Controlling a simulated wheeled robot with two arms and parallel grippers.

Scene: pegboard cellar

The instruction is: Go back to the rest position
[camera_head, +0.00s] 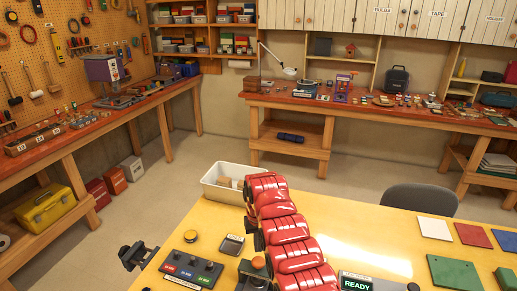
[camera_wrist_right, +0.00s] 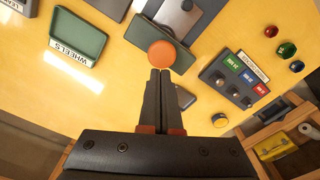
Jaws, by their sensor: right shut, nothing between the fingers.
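My right gripper (camera_wrist_right: 160,73) is shut and empty in the wrist view, its two dark fingers side by side. It hangs over the yellow table (camera_wrist_right: 115,97). The fingertips appear just short of an orange disc (camera_wrist_right: 162,53); I cannot tell the height between them. In the head view my red right arm reaches over the table from the bottom and hides most of that gripper.
A button panel (camera_head: 192,266), a yellow button (camera_head: 190,236) and a small dark tray (camera_head: 231,245) lie left of the arm. A white bin (camera_head: 222,193) stands at the table's far edge.

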